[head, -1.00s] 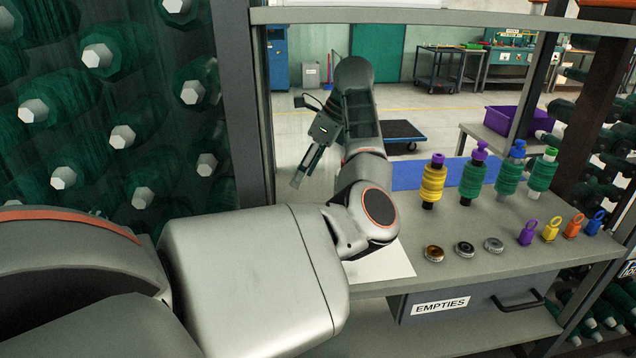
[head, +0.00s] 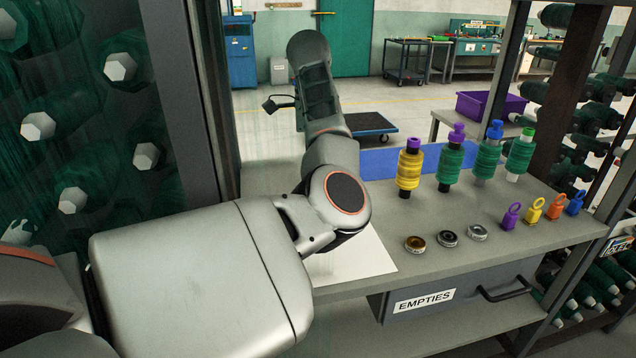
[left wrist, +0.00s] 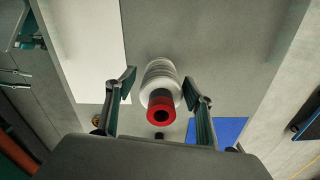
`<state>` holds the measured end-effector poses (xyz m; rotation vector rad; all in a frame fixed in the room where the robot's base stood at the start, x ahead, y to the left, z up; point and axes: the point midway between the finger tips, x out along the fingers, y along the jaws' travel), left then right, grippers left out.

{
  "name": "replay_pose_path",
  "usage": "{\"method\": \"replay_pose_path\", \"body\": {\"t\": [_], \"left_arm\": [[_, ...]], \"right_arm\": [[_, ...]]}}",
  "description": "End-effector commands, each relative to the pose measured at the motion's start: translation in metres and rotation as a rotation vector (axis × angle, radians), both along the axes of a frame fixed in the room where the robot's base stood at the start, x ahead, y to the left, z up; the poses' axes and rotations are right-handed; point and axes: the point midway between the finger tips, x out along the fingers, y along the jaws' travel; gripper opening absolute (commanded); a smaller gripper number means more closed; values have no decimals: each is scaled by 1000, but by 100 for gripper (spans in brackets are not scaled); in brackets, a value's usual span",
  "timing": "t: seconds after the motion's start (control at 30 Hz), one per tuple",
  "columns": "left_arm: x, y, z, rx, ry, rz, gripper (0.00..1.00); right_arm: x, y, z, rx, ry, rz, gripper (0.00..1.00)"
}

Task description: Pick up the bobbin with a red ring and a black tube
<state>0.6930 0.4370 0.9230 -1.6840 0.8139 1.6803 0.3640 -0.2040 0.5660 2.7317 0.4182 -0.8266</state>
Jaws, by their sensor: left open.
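In the left wrist view a bobbin with a red ring (left wrist: 160,108) and a pale, white-grey wound body (left wrist: 160,73) stands on the grey shelf, its ring end toward the camera. The ring's hole looks dark; the tube colour below the winding cannot be made out. My left gripper (left wrist: 159,80) is open, one finger on each side of this bobbin, with gaps visible. In the head view my arm hides this bobbin and the left fingers. My right gripper is not in view.
On the shelf (head: 400,275) stand a yellow bobbin (head: 409,172) and green bobbins (head: 451,165). White sheet (head: 350,262), blue mat (head: 380,162) and the EMPTIES drawer (head: 460,296) are near.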

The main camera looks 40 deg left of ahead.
Motion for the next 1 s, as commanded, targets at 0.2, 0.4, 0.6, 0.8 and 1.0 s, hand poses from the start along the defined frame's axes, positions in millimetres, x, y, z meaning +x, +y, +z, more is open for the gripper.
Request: {"method": "replay_pose_path", "body": {"t": [0.2, 0.4, 0.6, 0.8, 1.0], "left_arm": [[0, 0, -19, 0, 3, -1, 53], [0, 0, -17, -1, 1, -1, 37], [0, 0, -17, 0, 1, -1, 7], [0, 0, -18, -1, 3, -1, 7], [0, 0, -9, -1, 0, -1, 7]], "right_arm": [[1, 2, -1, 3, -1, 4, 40], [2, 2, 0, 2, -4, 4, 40], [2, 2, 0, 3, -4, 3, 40], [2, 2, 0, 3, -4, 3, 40], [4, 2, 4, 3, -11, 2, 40]]}}
